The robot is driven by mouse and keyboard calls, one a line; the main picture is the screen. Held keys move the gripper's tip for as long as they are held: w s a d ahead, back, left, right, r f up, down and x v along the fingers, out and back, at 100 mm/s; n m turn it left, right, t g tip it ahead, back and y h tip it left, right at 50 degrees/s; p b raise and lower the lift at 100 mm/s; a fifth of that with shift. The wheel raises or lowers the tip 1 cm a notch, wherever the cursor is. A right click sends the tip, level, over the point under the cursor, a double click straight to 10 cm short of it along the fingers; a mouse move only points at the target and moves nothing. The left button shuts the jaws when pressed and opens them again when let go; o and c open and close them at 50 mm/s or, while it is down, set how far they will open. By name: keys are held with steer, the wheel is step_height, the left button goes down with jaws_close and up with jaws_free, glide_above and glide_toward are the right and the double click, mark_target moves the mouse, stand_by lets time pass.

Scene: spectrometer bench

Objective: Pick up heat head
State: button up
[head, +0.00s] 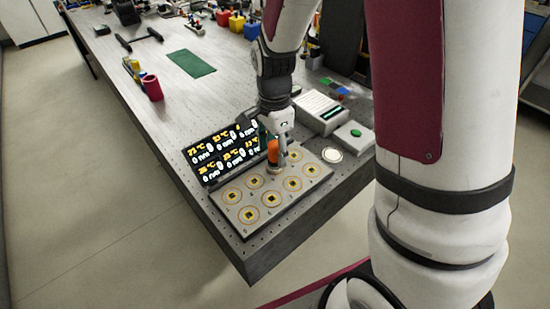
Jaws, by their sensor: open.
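An upright tool with an orange upper part (273,151) and a grey lower end stands over the grey plate with ringed positions; it looks like the heat head. My gripper (279,141) reaches down from above, right at the orange part. Its jaws are open. The fingers are small here and partly overlap the tool, so I cannot tell whether they touch it. The ringed plate (236,228) lies near the bench's front corner, with a black display panel (212,172) showing temperature and rpm figures behind it.
The grey perforated bench (190,120) ends in a corner at the front. To the right are a white box (320,112), a box with a green button (355,134) and a white disc (332,155). A red cup (152,87) and green mat (191,64) lie farther back.

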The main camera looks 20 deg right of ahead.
step_height(320, 180, down, 2)
jaws_close()
stand_by(0.3)
